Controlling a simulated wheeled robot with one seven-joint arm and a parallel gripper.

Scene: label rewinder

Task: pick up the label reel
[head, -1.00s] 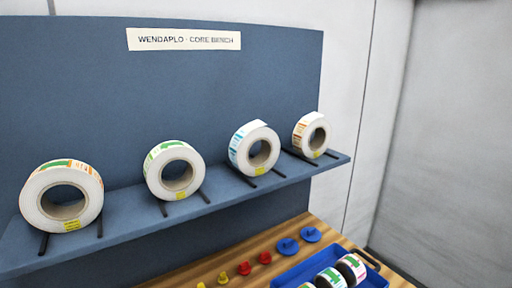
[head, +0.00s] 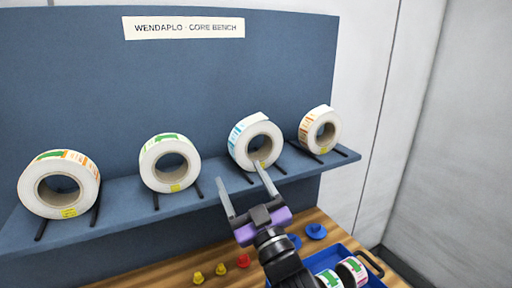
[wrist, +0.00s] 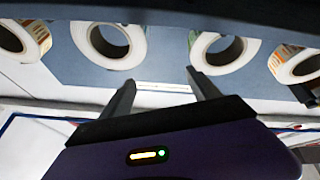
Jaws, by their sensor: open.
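Several white label reels stand in a row on the blue shelf, each on a pair of dark rails. In the head view they are an orange-and-green one (head: 84,190), a green one (head: 192,172), a blue-labelled one (head: 236,150) and an orange one (head: 306,135). Each has a brown core and faces me. My gripper (head: 240,174) is open and empty, in front of the shelf, with its fingers by the lower left of the blue-labelled reel. The wrist view shows the open fingers (wrist: 160,78) with reels (wrist: 141,52) beyond them; I cannot tell whether they touch anything.
The blue shelf (head: 120,224) runs along a blue back panel (head: 80,85) with a sign (head: 184,28). Below, a wooden bench (head: 165,275) carries yellow pieces (head: 198,277), a red piece (head: 244,261), blue discs (head: 316,231) and a blue tray (head: 343,255) holding more reels.

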